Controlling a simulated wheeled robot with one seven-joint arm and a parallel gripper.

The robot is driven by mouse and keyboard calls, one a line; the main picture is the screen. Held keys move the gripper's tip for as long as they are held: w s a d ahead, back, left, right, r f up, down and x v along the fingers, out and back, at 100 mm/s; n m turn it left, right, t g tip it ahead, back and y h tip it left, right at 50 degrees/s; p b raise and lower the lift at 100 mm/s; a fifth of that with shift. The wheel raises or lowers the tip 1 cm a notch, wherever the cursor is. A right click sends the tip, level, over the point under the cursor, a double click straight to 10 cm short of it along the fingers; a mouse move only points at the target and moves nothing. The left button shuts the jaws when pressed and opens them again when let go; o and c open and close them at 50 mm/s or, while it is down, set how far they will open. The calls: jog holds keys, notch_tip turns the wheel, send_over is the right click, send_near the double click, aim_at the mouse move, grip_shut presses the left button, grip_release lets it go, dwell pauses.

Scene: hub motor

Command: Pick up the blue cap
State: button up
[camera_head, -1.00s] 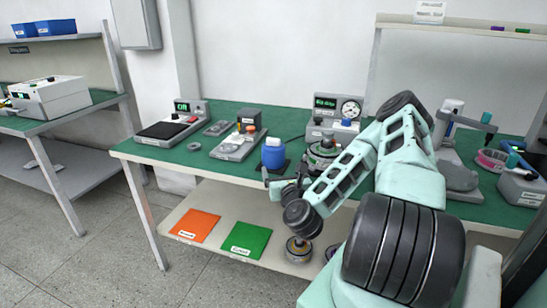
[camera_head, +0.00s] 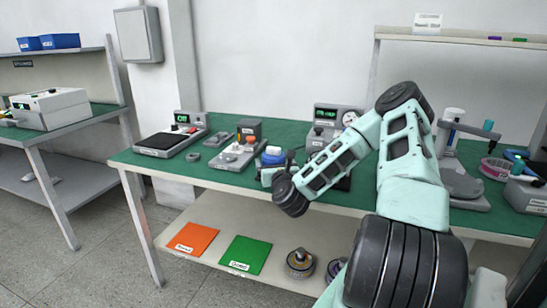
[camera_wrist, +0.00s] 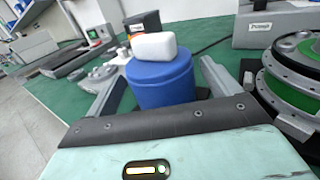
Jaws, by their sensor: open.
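The blue cap (camera_head: 271,159) is a round blue cylinder with a white block on top, at the front part of the green bench in the head view. In the wrist view the blue cap (camera_wrist: 162,85) stands upright between the fingers. My gripper (camera_wrist: 160,84) is open, with one finger on each side of the cap. A gap shows on the right; I cannot tell whether the left finger touches it. In the head view my gripper (camera_head: 269,175) is at the cap, and the lower cap is hidden behind it.
A grey fixture with an orange knob (camera_head: 238,152) stands left of the cap. A round motor part with a green ring (camera_wrist: 300,60) is close to the right finger. A grey display unit (camera_head: 325,125) stands behind. Orange (camera_head: 192,238) and green (camera_head: 245,254) mats lie on the lower shelf.

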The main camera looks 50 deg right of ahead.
jog(key=shift+x, duration=0.95)
jog(key=shift+c, duration=0.2)
jog(key=c, duration=1.1)
